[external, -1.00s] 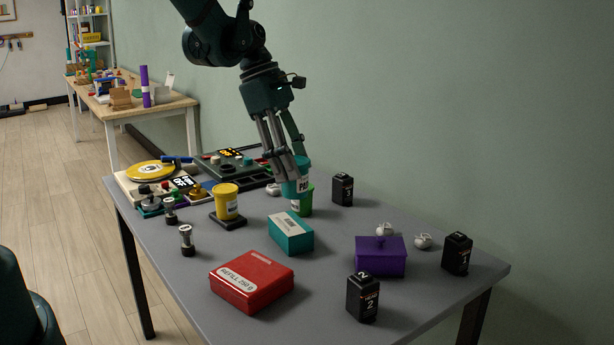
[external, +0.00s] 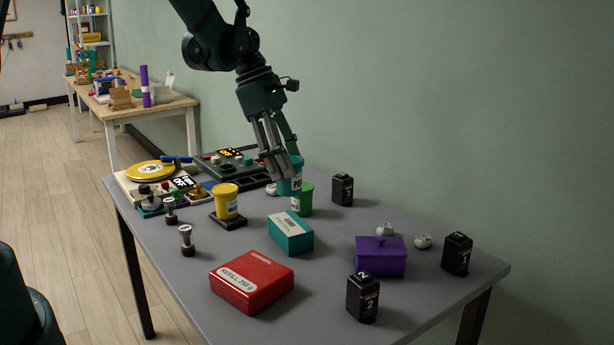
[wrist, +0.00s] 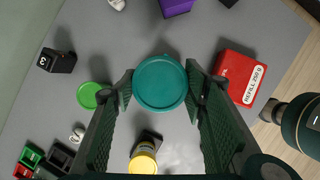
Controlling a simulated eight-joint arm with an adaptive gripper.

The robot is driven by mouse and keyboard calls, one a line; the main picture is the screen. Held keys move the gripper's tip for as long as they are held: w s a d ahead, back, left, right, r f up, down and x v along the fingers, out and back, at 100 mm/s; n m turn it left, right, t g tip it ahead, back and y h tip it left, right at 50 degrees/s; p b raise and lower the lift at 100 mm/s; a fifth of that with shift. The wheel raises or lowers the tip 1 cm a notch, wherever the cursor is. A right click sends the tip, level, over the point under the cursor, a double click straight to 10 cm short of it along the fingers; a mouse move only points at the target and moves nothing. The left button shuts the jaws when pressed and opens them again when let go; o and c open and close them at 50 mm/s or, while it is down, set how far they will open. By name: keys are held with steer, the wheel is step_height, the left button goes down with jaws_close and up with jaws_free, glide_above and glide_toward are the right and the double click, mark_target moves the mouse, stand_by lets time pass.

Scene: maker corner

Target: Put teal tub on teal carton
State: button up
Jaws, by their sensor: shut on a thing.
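My gripper (external: 284,172) is shut on the teal tub (external: 291,187), a small tub with a white label. It holds the tub above the table, behind the teal carton. In the wrist view, the tub's round lid (wrist: 160,83) sits between my fingertips. The teal carton (external: 290,232) is a low box with a white label on top, lying on the grey table in the external view. The carton does not show in the wrist view, where the tub seems to cover it.
A green tub (external: 304,203) stands close behind the carton, and a yellow tub (external: 226,204) on a dark base to its left. A red box (external: 252,281) is in front, a purple box (external: 381,259) to the right. Several black boxes (external: 363,298) stand on the table (external: 330,250).

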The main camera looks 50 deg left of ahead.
mark_target(289, 193)
steer(key=shift+f, duration=2.2)
steer(key=shift+f+b, duration=0.4)
steer(key=shift+f, duration=1.45)
steer(key=shift+f, duration=0.1)
steer(key=o, duration=0.9)
steer(key=shift+c, duration=0.2)
steer(key=shift+o, duration=0.3)
steer(key=p+v, duration=0.1)
steer(key=v, duration=1.1)
steer(key=shift+r, duration=0.2)
